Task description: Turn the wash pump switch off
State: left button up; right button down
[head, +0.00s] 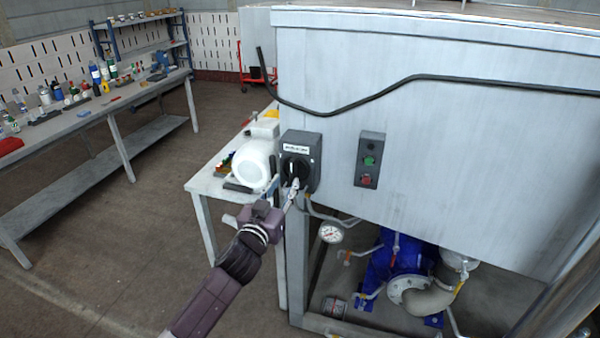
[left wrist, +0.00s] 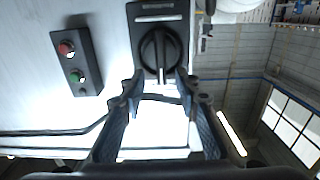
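The wash pump switch is a dark grey box (head: 313,150) with a white label and a round black rotary knob (head: 297,168), on the left end of the pale metal cabinet. In the left wrist view, the knob (left wrist: 150,52) shows a raised handle, aligned vertically in the picture. My left gripper (head: 284,189) is at the lower front of the switch. In the left wrist view, the gripper's fingers (left wrist: 160,80) are spread apart around the knob's near end, with a visible gap between them. Contact cannot be told. My right gripper is in neither view.
A grey box with green and red buttons (head: 370,160) is right of the switch. A black cable (head: 370,99) crosses the cabinet (head: 450,150) above. A small table (head: 203,184) with a white container (head: 252,162) stands close on the left. A gauge (head: 331,233) and blue pump (head: 380,264) sit below.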

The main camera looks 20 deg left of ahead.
aim_at(291, 173)
pick_arm(q)
jog(key=shift+w+f+p, duration=0.2)
jog(key=shift+w+p, duration=0.4)
jog(key=shift+w, duration=3.25)
jog(key=shift+d, duration=0.1)
grip_shut()
